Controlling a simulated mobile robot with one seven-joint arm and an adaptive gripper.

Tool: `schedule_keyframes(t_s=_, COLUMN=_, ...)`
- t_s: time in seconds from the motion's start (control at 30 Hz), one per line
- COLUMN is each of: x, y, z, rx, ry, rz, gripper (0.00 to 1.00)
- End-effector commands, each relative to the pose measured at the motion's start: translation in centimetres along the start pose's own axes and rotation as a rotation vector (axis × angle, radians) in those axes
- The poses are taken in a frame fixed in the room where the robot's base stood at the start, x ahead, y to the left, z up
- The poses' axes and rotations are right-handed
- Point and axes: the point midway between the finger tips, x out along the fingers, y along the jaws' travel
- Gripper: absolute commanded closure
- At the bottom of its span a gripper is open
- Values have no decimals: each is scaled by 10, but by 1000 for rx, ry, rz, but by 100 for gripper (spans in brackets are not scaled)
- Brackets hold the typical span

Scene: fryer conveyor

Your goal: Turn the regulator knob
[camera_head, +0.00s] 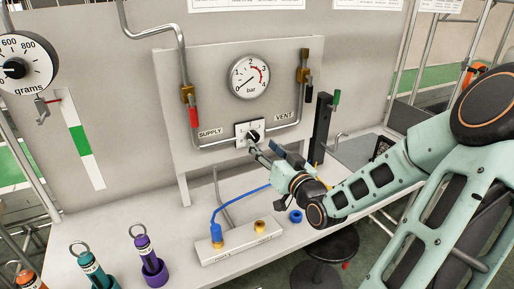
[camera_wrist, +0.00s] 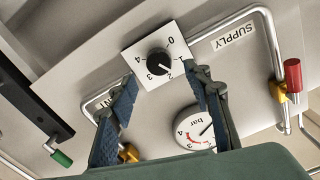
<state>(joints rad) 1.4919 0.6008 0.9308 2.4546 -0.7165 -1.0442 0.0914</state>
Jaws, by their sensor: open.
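The regulator knob (camera_head: 254,135) is a round black knob on a white, numbered square plate (camera_head: 240,128), on the panel below the bar gauge. In the wrist view the knob (camera_wrist: 158,62) lies near the fingertips, its white mark pointing roughly toward the 2. My gripper (camera_head: 251,148) reaches up to the plate from the lower right. In the wrist view my gripper (camera_wrist: 160,77) is open, one blue-padded finger on each side of the knob; I cannot tell whether they touch it. The bar gauge (camera_head: 249,78) has its needle at the low end.
A red-handled supply valve (camera_head: 194,117) and a black-handled vent valve (camera_head: 309,91) flank the panel, joined by metal pipes. On the bench stand a manifold block (camera_head: 238,244) with a blue hose and several ringed weights (camera_head: 150,262). A dark post (camera_head: 320,128) stands right of the panel.

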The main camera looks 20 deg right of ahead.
Motion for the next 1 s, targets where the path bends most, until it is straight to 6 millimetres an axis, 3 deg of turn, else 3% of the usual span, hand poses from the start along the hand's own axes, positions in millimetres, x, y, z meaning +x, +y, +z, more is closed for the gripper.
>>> schedule_keyframes(t_s=0.1, x=22, y=0, z=2, rx=-1, ry=2, rz=-2, gripper=55)
schedule_keyframes(t_s=0.3, x=44, y=0, z=1, rx=0, ry=1, rz=-1, gripper=55)
schedule_keyframes(t_s=0.67, x=48, y=0, z=-1, rx=0, ry=0, rz=1, gripper=55)
schedule_keyframes(t_s=1.0, x=48, y=0, z=0, rx=0, ry=1, rz=1, gripper=91)
